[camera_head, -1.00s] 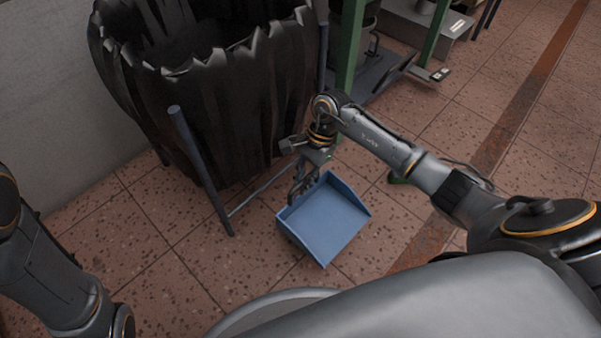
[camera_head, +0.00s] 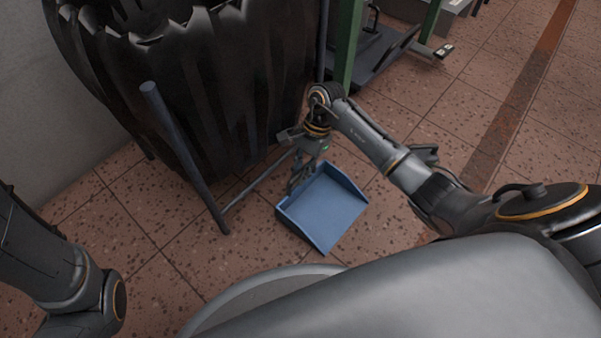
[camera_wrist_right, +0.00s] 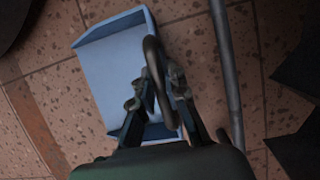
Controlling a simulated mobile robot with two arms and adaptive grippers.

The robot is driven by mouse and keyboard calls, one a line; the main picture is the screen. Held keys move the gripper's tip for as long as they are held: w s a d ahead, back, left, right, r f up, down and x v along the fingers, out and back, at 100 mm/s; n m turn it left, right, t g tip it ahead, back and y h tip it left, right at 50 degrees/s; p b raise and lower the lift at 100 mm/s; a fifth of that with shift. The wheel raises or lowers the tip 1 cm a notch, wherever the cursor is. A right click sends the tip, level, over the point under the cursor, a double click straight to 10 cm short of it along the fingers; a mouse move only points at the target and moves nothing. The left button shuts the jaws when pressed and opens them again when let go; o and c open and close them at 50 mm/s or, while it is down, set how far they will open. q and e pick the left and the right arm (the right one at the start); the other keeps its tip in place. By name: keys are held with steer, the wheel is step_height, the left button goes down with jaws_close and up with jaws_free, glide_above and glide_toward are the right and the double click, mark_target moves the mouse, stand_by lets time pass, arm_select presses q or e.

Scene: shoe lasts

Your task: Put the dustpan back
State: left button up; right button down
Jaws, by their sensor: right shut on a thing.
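The blue dustpan (camera_head: 325,210) is in the middle of the head view, close to the floor beside the black bin. I cannot tell whether it touches the floor. My right gripper (camera_head: 297,186) is at its back edge. In the right wrist view the dustpan (camera_wrist_right: 118,75) lies under the gripper, and the fingers (camera_wrist_right: 160,95) are closed around its dark looped handle (camera_wrist_right: 154,70). My left arm shows at the left edge of the head view, but its gripper is out of view.
A large black bag-lined bin (camera_head: 215,90) stands in a frame with dark posts (camera_head: 185,160) and a low bar (camera_head: 258,182), just left of the dustpan. A green post (camera_head: 347,45) stands behind. Tiled floor (camera_head: 480,130) is clear to the right.

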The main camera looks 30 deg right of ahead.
steer(key=c, duration=1.4)
jaws_free()
steer(key=shift+o, duration=0.2)
steer(key=p+v, duration=0.6)
steer(key=v, duration=0.5)
steer(key=shift+w+d+r, duration=0.1)
steer(key=shift+d+r, duration=0.15)
steer(key=shift+r, duration=0.2)
